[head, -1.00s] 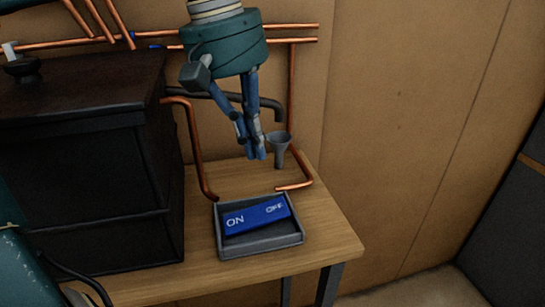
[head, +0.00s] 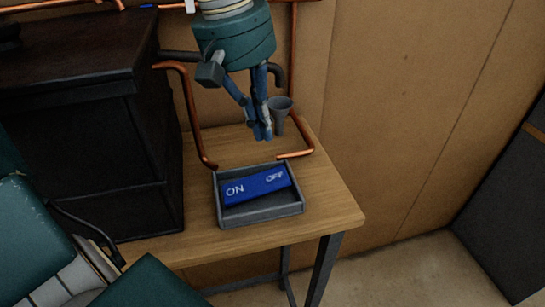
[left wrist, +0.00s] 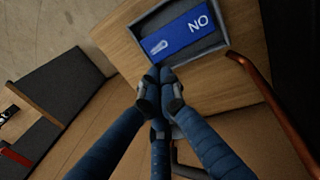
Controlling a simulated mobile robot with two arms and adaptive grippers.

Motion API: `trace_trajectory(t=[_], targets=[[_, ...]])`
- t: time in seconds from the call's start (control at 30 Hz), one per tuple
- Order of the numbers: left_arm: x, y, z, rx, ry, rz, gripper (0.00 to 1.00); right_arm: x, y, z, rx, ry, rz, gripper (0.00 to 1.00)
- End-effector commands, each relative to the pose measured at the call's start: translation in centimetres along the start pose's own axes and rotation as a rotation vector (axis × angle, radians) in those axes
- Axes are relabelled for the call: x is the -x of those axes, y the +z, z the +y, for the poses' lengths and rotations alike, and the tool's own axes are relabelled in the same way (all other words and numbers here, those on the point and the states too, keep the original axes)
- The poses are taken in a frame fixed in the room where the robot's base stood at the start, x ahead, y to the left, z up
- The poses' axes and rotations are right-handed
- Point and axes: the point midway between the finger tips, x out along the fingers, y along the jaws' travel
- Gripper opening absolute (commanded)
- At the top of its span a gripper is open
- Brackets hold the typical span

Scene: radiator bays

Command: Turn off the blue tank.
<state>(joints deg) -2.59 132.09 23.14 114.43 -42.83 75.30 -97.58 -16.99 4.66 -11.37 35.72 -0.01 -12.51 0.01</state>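A blue rocker switch (head: 255,187) marked ON at the left and OFF at the right sits in a grey open-topped frame (head: 262,215) on the wooden table. Its two faces tilt differently; I cannot tell surely which end is pressed. My left gripper (head: 262,132) points down above the table behind the frame, apart from the switch. Its fingertips are together and hold nothing. In the left wrist view the fingertips (left wrist: 160,73) appear in front of the OFF end of the switch (left wrist: 180,35). No tank shows. My right gripper is out of view.
A grey funnel (head: 280,112) stands behind the gripper. Copper pipes (head: 190,115) run left of and behind the frame. A dark cabinet (head: 110,150) stands at the left. The table's right front corner (head: 335,215) is bare.

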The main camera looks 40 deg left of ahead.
Motion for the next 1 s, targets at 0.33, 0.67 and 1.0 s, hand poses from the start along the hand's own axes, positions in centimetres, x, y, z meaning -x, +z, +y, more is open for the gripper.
trace_trajectory(t=[0.33,0.67,1.0], targets=[[-6.6,0.1,0.0,-0.001,-0.004,-0.001,0.00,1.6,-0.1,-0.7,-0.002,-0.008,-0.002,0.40],[-8.7,0.0,0.0,0.000,0.001,0.000,0.00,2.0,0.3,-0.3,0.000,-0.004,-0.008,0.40],[-8.7,-0.4,-0.2,0.003,0.004,0.000,0.00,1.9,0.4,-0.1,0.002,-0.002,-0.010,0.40]])
